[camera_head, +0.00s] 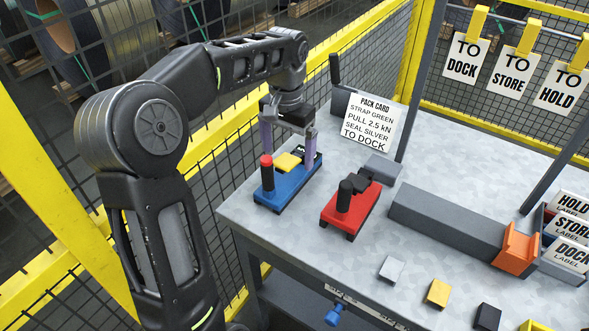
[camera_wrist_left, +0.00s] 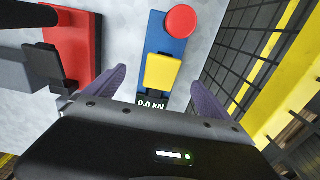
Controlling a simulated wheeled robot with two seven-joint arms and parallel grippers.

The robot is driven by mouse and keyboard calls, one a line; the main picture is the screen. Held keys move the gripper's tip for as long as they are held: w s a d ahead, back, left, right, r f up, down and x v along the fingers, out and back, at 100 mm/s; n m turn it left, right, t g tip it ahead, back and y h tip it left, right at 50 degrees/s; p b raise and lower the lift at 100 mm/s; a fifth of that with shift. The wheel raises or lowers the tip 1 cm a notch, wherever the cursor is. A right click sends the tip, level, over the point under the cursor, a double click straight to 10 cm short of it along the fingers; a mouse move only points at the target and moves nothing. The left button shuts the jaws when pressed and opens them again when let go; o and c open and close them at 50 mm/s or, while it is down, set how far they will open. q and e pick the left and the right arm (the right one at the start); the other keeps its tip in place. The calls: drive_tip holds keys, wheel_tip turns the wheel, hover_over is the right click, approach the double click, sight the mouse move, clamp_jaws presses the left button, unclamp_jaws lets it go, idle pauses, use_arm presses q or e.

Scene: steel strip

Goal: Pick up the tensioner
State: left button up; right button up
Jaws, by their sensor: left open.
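The tensioner is a blue tool (camera_head: 285,187) with a red-topped black knob, a yellow block and a small "0.0 kN" display. It lies on the grey table near its left edge. In the wrist view its blue body (camera_wrist_left: 158,38) runs between my left fingers, with the yellow block just ahead of them. My left gripper (camera_head: 287,150) is open and points down over the tensioner, one finger on each side. I cannot tell whether the fingers touch it. My right gripper is not in view.
A red tool (camera_head: 352,207) with a black handle stands close to the right of the tensioner. A pack card (camera_head: 370,122) stands behind. A grey bar (camera_head: 445,225), an orange piece (camera_head: 516,247) and small blocks lie right. Yellow-framed mesh fencing (camera_head: 190,128) borders the left.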

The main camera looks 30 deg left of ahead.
sight(288, 175)
use_arm(q)
drive_tip(key=shift+s, duration=0.1)
drive_tip(key=shift+f, duration=1.3)
drive_tip(key=shift+f+p, duration=0.55)
drive_tip(key=shift+f, duration=2.05)
drive_tip(key=shift+c, duration=0.2)
clamp_jaws()
drive_tip(key=shift+w+r, duration=0.1)
drive_tip(key=shift+w, duration=0.1)
